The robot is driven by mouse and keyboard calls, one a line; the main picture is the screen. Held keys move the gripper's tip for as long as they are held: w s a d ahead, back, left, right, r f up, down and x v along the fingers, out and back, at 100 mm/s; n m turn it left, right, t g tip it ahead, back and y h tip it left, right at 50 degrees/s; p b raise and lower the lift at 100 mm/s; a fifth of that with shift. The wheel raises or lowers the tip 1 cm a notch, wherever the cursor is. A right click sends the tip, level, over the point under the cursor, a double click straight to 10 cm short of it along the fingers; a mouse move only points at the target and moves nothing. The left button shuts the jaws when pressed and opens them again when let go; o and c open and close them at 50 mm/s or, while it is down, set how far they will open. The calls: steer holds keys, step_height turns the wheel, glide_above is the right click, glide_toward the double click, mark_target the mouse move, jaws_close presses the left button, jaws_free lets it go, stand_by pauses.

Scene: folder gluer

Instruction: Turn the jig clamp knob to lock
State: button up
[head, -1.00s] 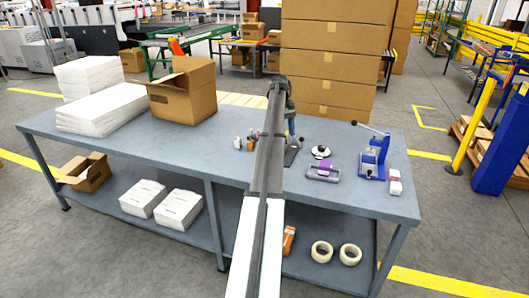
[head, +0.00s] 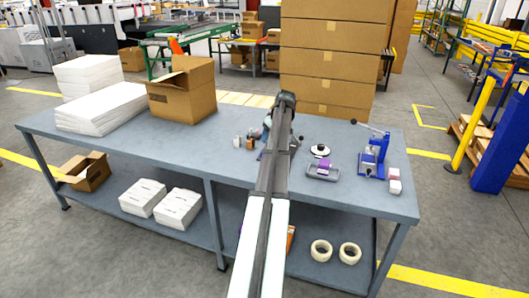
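A round white disc with a black knob on top (head: 320,151) sits on the table to the right of my arm; I cannot tell whether it is the jig clamp knob. A blue device with a long black-tipped lever (head: 371,157) stands further right. In front of the disc lies a grey tray-like holder (head: 322,175) with a purple block (head: 323,168) on it. My arm reaches over the table and hides part of it. My gripper (head: 263,154) hangs beyond the arm, mostly hidden, left of the disc and apart from it. Its fingers cannot be made out.
The blue-grey table (head: 225,157) carries an open cardboard box (head: 182,95) and white paper stacks (head: 100,108) at left. Small items (head: 250,142) lie just left of my arm. A small white and pink box (head: 394,183) is at right. Tape rolls (head: 335,252) lie on the lower shelf.

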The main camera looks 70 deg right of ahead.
steer(key=x, duration=1.1)
steer(key=shift+f, duration=0.1)
steer(key=shift+c, duration=0.2)
steer(key=c, duration=1)
steer(key=shift+m+g+h, duration=0.4)
steer(key=shift+m+h, duration=0.1)
steer(key=shift+m, duration=1)
steer(key=o, duration=1)
steer(key=shift+o, duration=0.2)
